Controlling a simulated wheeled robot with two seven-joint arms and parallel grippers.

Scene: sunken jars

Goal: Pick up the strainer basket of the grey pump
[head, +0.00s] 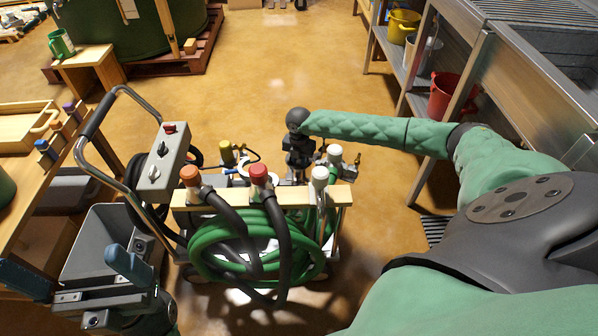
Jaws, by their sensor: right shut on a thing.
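The pump cart stands in the middle, with a grey control box (165,160), a wooden rail (225,194) and coiled green hose (205,255). My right gripper (297,172) reaches in from the right and points down over the far side of the cart. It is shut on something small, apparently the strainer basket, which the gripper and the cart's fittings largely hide. I cannot tell whether it is clear of the pump. My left gripper (78,272) is at the bottom left, with its blue fingers apart and nothing seen between them.
Orange, red and white capped fittings (260,175) rise along the rail near my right gripper. A grey bin (112,222) and a wooden bench (18,222) stand at left. A metal shelf with a red bucket (446,96) is at right. The floor beyond the cart is clear.

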